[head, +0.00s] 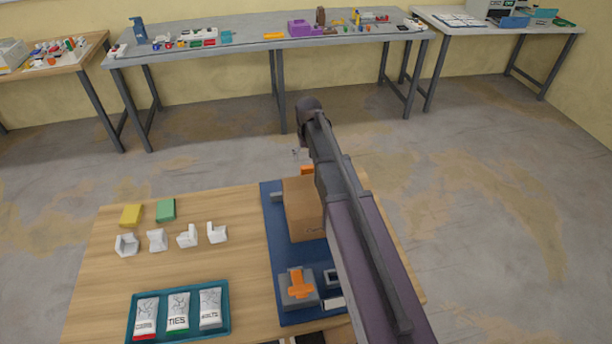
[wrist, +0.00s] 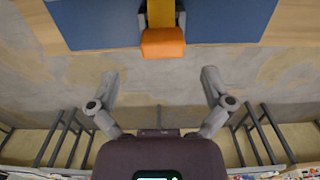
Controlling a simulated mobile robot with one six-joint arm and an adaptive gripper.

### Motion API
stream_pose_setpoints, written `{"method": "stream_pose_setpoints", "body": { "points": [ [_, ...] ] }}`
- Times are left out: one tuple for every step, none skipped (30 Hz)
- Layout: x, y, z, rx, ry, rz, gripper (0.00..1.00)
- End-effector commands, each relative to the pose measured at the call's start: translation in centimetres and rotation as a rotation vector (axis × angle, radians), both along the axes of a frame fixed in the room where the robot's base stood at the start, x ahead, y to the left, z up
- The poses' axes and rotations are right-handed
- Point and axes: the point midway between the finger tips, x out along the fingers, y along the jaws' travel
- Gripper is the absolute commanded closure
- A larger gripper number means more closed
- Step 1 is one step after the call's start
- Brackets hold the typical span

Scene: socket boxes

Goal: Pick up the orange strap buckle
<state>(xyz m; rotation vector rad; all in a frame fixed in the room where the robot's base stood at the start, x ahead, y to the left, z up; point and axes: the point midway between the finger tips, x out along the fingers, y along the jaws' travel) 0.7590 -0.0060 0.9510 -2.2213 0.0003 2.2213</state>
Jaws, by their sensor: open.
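An orange piece, which looks like the strap buckle (wrist: 162,42), is at the top centre of the wrist view, sticking out past the blue mat's edge. In the head view an orange bit (head: 307,169) shows behind the cardboard box, partly hidden by my arm. Another orange, T-shaped piece (head: 301,284) sits on a grey block near the mat's front; I cannot tell whether it is a buckle. My gripper (wrist: 160,75) is open and empty, its fingers spread wide and apart from the orange piece. In the head view my arm hides the fingers.
A cardboard box (head: 303,222) stands on the blue mat (head: 268,238). A teal tray (head: 224,331) with labelled packets, several white brackets, and yellow (head: 131,215) and green (head: 166,210) blocks lie left on the wooden table (head: 235,270). Open floor lies beyond the table.

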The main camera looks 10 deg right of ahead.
Motion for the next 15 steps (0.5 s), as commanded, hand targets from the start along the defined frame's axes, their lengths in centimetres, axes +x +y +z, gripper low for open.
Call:
{"method": "stream_pose_setpoints", "body": {
  "points": [
    [0.0, 0.0, -0.5, 0.000, 0.000, 0.000, 0.00],
    [0.0, 0.0, -0.6, 0.000, 0.000, 0.000, 0.00],
    [0.0, 0.1, -0.9, 0.000, 0.000, 0.000, 0.00],
    [0.0, 0.1, -1.1, 0.000, 0.000, 0.000, 0.00],
    [0.0, 0.1, -1.4, 0.000, 0.000, 0.000, 0.00],
    [0.0, 0.1, -1.7, 0.000, 0.000, 0.000, 0.00],
    [0.0, 0.1, -1.9, 0.000, 0.000, 0.000, 0.00],
    [0.0, 0.2, -2.2, 0.000, 0.000, 0.000, 0.00],
    [0.0, 0.2, -2.5, 0.000, 0.000, 0.000, 0.00],
    [0.0, 0.2, -2.7, 0.000, 0.000, 0.000, 0.00],
    [0.0, 0.2, -3.0, 0.000, 0.000, -0.001, 0.00],
    [0.0, 0.3, -3.3, 0.000, 0.000, -0.001, 0.00],
    [0.0, 0.3, -3.5, 0.000, 0.000, -0.001, 0.00],
    [0.0, 0.3, -3.7, 0.000, 0.000, -0.001, 0.00],
    [0.0, 0.3, -4.0, 0.000, 0.000, -0.001, 0.00]
  ]
}}
